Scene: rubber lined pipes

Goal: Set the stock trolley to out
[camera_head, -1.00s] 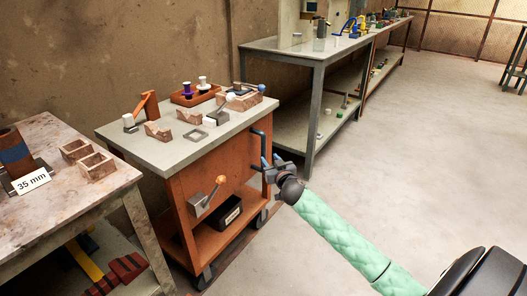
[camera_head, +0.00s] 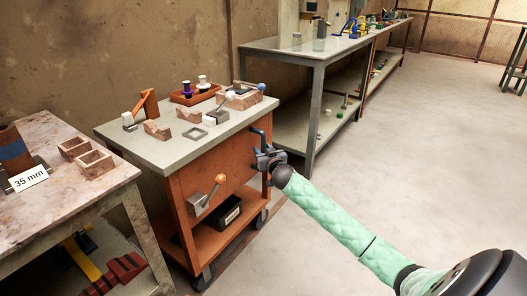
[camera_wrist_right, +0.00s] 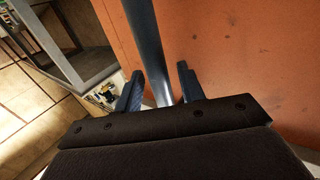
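The stock trolley (camera_head: 180,150) is an orange cart with a grey top, standing between two benches. Its dark blue handle bar (camera_head: 262,133) is on the right end, and it also shows in the right wrist view (camera_wrist_right: 145,35). My right gripper (camera_head: 264,160) is at this bar. In the right wrist view my right gripper (camera_wrist_right: 158,82) has its two fingers apart, one on each side of the bar, with gaps visible. The orange panel (camera_wrist_right: 235,60) is close behind. My left gripper is not in view.
Wooden blocks (camera_head: 157,131) and an orange tray (camera_head: 196,94) with spools lie on the trolley top. A lever with an orange knob (camera_head: 220,179) sticks out from its front. A bench (camera_head: 60,190) stands left, a grey table (camera_head: 305,50) behind right. Floor at right is clear.

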